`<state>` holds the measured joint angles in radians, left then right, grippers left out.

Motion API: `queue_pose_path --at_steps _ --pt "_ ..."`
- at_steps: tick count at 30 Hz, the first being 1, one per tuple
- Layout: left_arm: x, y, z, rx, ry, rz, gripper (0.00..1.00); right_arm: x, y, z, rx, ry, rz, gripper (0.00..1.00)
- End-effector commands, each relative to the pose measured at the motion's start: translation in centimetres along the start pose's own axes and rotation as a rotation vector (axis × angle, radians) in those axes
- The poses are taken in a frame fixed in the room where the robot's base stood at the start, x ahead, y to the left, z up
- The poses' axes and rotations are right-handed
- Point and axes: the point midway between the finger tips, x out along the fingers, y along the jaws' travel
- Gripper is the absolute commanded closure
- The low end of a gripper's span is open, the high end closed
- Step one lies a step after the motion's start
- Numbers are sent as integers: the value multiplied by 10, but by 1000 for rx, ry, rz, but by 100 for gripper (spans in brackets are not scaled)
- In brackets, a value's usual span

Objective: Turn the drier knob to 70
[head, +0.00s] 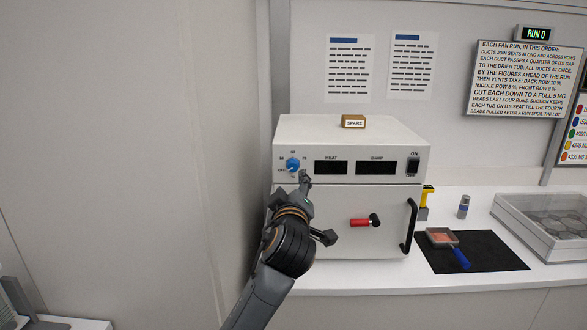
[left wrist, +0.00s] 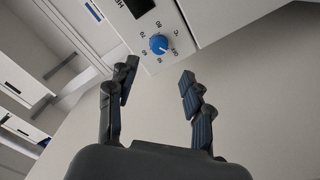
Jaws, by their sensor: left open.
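The blue drier knob (head: 293,165) is at the left of the drier's front panel, with a printed scale around it. It also shows in the left wrist view (left wrist: 158,44), where its white mark seems to point towards OFF; the small print is hard to read. The drier (head: 350,140) is a white box on the counter. My left gripper (head: 316,207) is in front of the drier, below and right of the knob in the head view. In the left wrist view its fingers (left wrist: 158,72) are spread, with the knob beyond them, untouched. My right gripper is not in view.
The drier has dark HEAT (head: 331,167) and DAMP (head: 376,167) displays, a power switch (head: 413,166), a red-and-black latch (head: 364,222) and a black door handle (head: 409,226). A wall (head: 130,150) stands close on the left. A blue-handled scoop (head: 442,240) lies on a black mat (head: 495,258) at right.

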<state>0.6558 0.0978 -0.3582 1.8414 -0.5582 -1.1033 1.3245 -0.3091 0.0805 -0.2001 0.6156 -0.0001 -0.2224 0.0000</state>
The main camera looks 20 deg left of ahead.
Motion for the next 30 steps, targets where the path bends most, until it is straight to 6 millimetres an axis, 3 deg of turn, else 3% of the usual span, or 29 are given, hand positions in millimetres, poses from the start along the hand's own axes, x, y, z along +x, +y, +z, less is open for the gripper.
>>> queue_pose_path --at_steps 6,15,21,30 --pt "44 2 -3 3 -1 -2 50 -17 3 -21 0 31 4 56" --pt "87 1 -1 2 -2 -2 50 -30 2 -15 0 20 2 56" --pt "98 0 0 2 -2 -1 50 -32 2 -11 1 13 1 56" --pt "100 0 1 1 -2 0 50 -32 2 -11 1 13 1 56"
